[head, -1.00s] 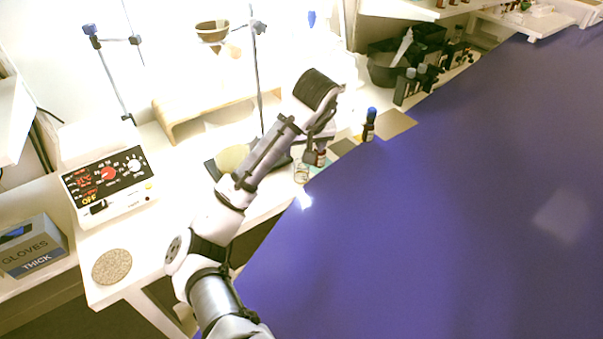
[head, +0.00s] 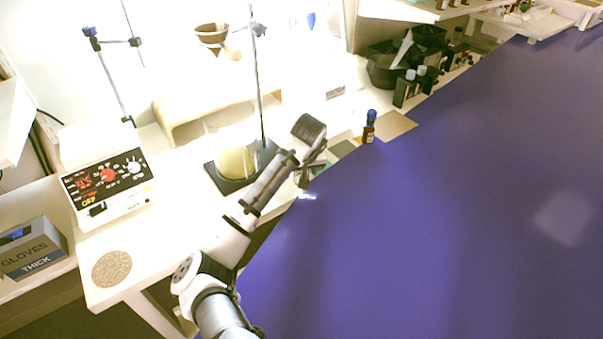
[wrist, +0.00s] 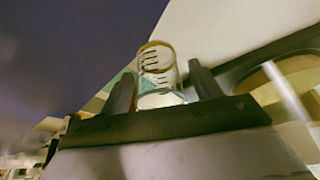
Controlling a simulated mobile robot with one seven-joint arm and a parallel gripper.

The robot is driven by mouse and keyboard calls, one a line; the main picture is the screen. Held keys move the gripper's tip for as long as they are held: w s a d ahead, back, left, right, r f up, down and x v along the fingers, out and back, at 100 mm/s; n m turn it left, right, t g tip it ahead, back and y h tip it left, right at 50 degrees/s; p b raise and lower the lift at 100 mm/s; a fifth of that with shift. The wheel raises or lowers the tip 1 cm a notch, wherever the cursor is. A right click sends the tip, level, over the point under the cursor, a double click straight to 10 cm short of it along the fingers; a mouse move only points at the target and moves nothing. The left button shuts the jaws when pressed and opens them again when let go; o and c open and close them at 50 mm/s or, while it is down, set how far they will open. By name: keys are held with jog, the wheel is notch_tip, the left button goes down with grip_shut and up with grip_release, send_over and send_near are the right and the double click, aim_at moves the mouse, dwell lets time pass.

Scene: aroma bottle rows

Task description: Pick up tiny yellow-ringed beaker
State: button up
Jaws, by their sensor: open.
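The tiny beaker (wrist: 158,68) is clear glass with a yellow ring at its rim and dark graduation marks. In the wrist view it stands upright, slightly tilted in the picture, between the two fingers of my gripper (wrist: 163,80). The fingers are open, with a visible gap on the right side; contact on the left is hard to tell. In the head view my gripper (head: 314,172) is low at the bench edge, and my arm largely hides the beaker there.
A brown bottle with a blue cap (head: 369,128) stands to the right of my gripper. A stand with a dark base (head: 232,184) is to the left. Dark bottles (head: 405,88) stand farther back. The large blue surface (head: 430,220) to the right is clear.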

jog(key=c, duration=1)
jog(key=shift+r, duration=0.15)
